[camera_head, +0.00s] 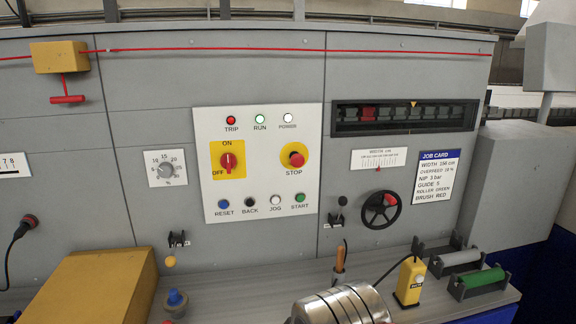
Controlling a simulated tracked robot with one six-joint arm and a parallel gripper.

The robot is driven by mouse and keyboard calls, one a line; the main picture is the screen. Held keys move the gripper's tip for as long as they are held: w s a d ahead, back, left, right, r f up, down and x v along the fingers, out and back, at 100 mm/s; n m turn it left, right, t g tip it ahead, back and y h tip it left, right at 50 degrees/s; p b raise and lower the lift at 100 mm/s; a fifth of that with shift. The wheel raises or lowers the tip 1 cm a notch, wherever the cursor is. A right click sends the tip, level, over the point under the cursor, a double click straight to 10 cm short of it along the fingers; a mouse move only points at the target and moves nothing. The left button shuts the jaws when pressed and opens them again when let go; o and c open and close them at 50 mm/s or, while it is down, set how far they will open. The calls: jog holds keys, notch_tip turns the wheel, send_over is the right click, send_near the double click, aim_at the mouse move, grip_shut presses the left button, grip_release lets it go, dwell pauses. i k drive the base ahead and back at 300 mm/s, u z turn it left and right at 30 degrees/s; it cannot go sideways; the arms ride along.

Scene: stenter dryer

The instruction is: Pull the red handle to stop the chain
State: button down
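The red T-shaped handle (67,99) hangs on a short stem under a yellow box (60,57) at the upper left of the grey machine panel. A red cord (240,49) runs from the box to the right along the top of the panel. The handle is unobstructed, with nothing touching it. My gripper is not in view, so its state and its distance from the handle do not show.
A white control plate (258,240) carries lamps, a red rotary switch (228,161) and a red STOP button (296,158). A yellow block (95,290) stands low left.

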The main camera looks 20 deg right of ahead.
aim_at(77, 98)
jog(key=z, duration=1.2)
jog(key=k, duration=0.8)
jog(key=u, duration=1)
jog(key=i, duration=0.95)
jog(key=u, duration=0.05)
